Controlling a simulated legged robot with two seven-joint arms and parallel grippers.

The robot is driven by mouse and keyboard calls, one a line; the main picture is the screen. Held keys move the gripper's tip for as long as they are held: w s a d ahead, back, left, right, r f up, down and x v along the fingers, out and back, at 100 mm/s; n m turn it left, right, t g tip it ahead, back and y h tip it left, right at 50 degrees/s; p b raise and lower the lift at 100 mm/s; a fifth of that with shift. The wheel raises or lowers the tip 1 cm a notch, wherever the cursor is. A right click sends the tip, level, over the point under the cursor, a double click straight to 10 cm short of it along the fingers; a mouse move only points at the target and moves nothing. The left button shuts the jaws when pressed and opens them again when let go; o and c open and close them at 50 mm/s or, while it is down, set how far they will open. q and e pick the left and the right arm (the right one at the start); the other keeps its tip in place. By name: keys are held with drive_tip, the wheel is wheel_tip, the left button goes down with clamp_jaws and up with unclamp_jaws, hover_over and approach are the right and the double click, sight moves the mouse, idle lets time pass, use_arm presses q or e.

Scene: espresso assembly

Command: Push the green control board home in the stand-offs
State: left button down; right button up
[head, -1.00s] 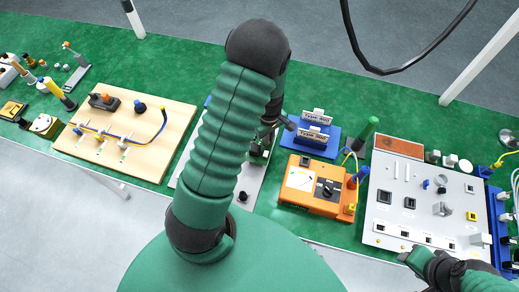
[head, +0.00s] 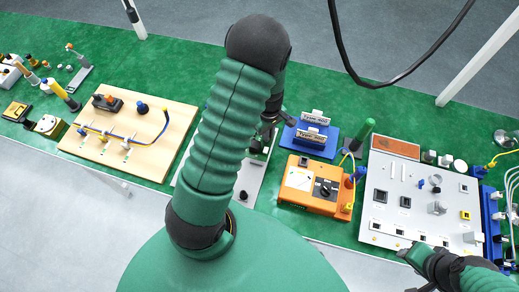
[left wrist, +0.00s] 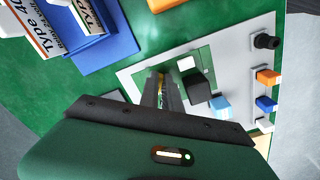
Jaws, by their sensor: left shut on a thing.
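The green control board (left wrist: 204,56) lies at the grey mounting plate (left wrist: 225,50) in the left wrist view, with a white square chip and a dark block near it. My left gripper (left wrist: 165,92) is shut on the board near its edge. The fingers hide part of it, and I cannot see the stand-offs or whether the board sits flush. In the head view my left gripper (head: 264,133) is mostly hidden behind my arm, above the grey plate (head: 246,184). My right gripper (head: 414,255) is at the lower right by the large panel's front edge; its jaws are unclear.
A wooden board with cables (head: 155,155) lies left. Connector blocks (left wrist: 266,103) line the plate's right side.

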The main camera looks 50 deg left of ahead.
use_arm(q)
wheel_tip(320, 180, up, 3)
drive_tip(key=shift+f+p, duration=0.1)
drive_tip(key=shift+p, duration=0.9)
drive_tip(key=shift+f, duration=0.1)
